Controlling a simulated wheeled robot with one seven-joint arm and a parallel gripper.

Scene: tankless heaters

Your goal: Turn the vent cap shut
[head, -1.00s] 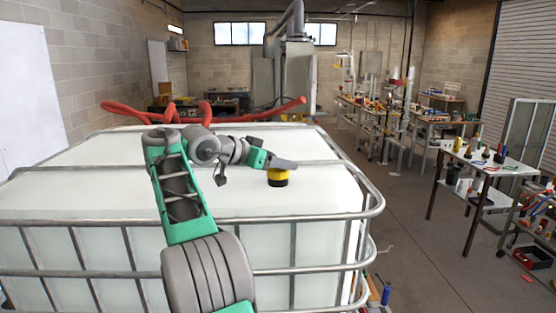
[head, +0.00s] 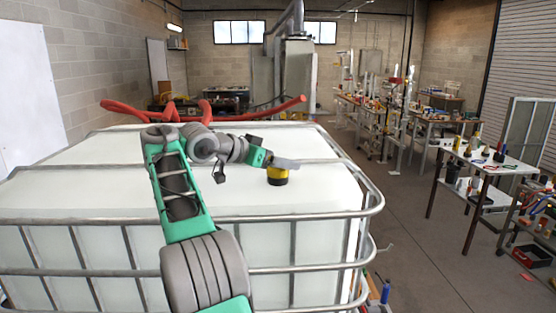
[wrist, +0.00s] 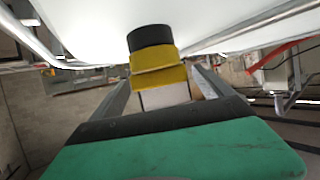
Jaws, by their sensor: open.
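The vent cap (head: 277,177) is a short round cap, yellow with a black band below, standing on top of the white tank (head: 310,200) near its right side. My gripper (head: 287,163) reaches in from the left at the height of the cap's top, its fingers partly covering the yellow part. In the wrist view the vent cap (wrist: 152,62) lies between my two spread fingers, black part away and yellow part closer. The jaws are open; whether either finger touches the cap cannot be told.
A metal cage of bars (head: 330,213) surrounds the tank. A thick red hose (head: 265,110) lies along the tank's far edge. Workbenches with tools (head: 495,165) stand to the right, with open floor between (head: 410,230).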

